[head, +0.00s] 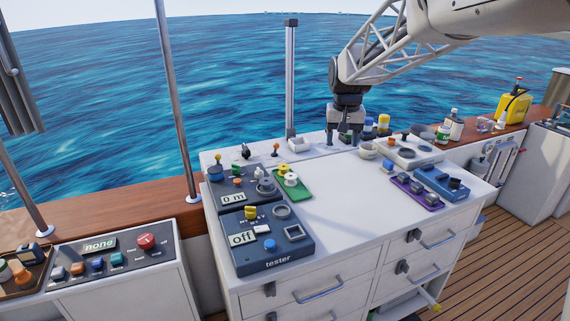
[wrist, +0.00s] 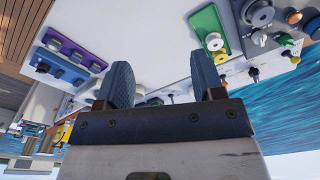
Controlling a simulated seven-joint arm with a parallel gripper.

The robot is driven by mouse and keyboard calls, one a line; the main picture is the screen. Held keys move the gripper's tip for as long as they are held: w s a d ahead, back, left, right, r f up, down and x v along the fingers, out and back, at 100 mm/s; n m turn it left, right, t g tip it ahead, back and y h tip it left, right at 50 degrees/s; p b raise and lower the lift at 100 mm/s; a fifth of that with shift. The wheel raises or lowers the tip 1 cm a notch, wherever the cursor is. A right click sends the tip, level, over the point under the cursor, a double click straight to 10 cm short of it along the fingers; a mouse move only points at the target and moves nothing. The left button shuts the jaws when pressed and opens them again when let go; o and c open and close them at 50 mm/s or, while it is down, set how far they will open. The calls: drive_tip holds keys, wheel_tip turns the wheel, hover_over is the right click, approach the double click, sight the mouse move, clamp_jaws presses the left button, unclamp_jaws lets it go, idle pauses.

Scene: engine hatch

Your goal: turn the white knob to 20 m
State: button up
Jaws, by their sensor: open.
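The dark panel with the "0 m" display (head: 233,197) is on the left of the white cabinet top. A small white knob (head: 257,173) stands near its back edge, by a round grey dial (head: 266,187). In the wrist view a small white knob (wrist: 259,38) shows at the upper right, also near the grey dial (wrist: 258,12). My gripper (head: 345,138) is over the back of the cabinet top, to the right of the panel and well apart from it. It points down. Its fingers (wrist: 162,82) are apart, with nothing seen held between them.
A green tray (head: 302,193) with white and yellow pieces lies beside the panel. The tester box (head: 268,254) is in front. Several bottles and jars stand near my gripper. A purple tray (head: 417,194) and blue box (head: 441,182) are at right. The middle top is clear.

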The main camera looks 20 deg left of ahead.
drive_tip(key=w+a+f+n, duration=0.1)
drive_tip(key=w+a+f, duration=0.2)
drive_tip(key=a, duration=0.5)
drive_tip(key=w+a+f, duration=0.3)
drive_tip(key=a+f, duration=0.1)
drive_tip(key=a, duration=0.5)
drive_tip(key=n+g, duration=0.1)
hover_over(259, 169)
wheel_tip(259, 169, down, 8)
drive_tip(key=shift+r, duration=0.15)
drive_tip(key=shift+f, duration=3.9)
drive_tip(key=c, duration=0.9)
